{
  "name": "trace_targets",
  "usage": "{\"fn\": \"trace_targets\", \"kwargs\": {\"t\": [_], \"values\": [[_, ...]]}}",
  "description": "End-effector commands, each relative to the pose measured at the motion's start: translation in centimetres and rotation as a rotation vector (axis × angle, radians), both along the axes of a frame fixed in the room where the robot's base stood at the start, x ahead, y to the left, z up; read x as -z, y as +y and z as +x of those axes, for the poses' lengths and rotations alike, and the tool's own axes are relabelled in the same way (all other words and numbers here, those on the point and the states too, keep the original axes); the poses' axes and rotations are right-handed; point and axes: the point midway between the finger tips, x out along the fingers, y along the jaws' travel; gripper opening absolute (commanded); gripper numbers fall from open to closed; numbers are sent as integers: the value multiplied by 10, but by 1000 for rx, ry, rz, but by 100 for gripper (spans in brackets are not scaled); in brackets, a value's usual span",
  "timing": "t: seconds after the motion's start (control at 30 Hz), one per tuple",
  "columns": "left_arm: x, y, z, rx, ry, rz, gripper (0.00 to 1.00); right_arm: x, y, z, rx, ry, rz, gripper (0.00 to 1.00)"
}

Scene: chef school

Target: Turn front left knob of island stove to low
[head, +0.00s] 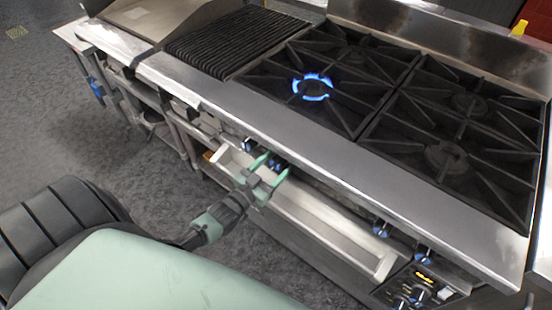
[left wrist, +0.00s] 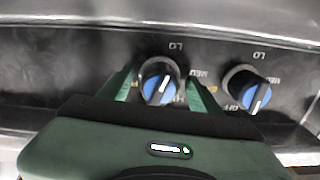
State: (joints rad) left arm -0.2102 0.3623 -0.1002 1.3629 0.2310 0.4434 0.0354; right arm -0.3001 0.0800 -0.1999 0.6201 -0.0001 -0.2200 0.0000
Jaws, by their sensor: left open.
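The stove (head: 330,140) has a lit front left burner (head: 312,87) with a blue flame. In the left wrist view, a blue-faced knob (left wrist: 158,84) with a white pointer line sits between the two green fingers of my left gripper (left wrist: 163,84). Its pointer line is tilted; which end marks the setting is unclear. LO is printed above the knob and MED to its right. A second blue knob (left wrist: 248,91) is to the right, outside the fingers. In the head view my left gripper (head: 273,166) is open at the stove's front panel. My right gripper is out of view.
More blue knobs (head: 382,228) are farther right along the front. A long metal tray ledge (head: 315,222) juts out below the panel. A ribbed grill (head: 235,40) and a flat griddle (head: 150,17) lie to the left. Grey floor (head: 110,130) is open at left.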

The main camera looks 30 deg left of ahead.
Motion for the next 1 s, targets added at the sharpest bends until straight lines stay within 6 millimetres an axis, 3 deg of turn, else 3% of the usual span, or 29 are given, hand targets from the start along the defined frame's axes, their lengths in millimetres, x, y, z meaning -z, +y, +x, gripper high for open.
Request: {"fn": "trace_targets", "kwargs": {"t": [0.43,1.0], "values": [[2,5,-67,1,3,0,63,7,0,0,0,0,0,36],[1,6,-75,0,2,0,63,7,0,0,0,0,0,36]]}}
